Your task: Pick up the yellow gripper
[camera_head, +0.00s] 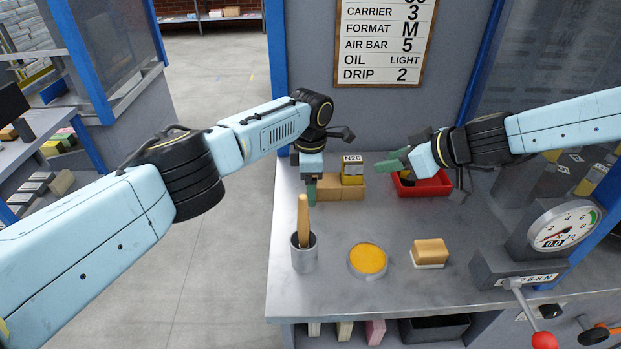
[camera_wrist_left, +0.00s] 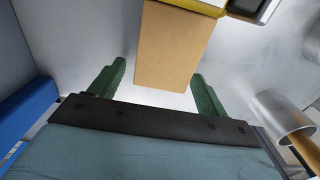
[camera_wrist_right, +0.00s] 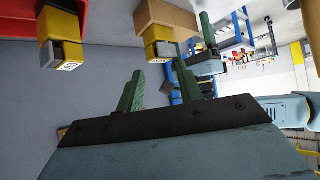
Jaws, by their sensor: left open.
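A yellow gripper piece with a grey body and a label reading N26 (camera_head: 352,178) stands by the tan wooden block (camera_head: 328,188) at the back of the bench. In the right wrist view a yellow and grey piece (camera_wrist_right: 158,37) is at the wooden block, and a similar one (camera_wrist_right: 62,26) is at the red tray. My left gripper (camera_head: 311,193) is open, its fingers apart, with the wooden block (camera_wrist_left: 172,45) ahead between them. A yellow edge (camera_wrist_left: 200,6) shows above that block. My right gripper (camera_head: 392,164) is open and empty, between the labelled piece and the red tray.
A red tray (camera_head: 442,188) holds dark and yellow parts. A metal cup (camera_head: 305,258) with a wooden handle, a round yellow-orange dish (camera_head: 368,262) and a tan-topped block (camera_head: 430,252) stand nearer the front. A dial gauge (camera_head: 565,229) is at right.

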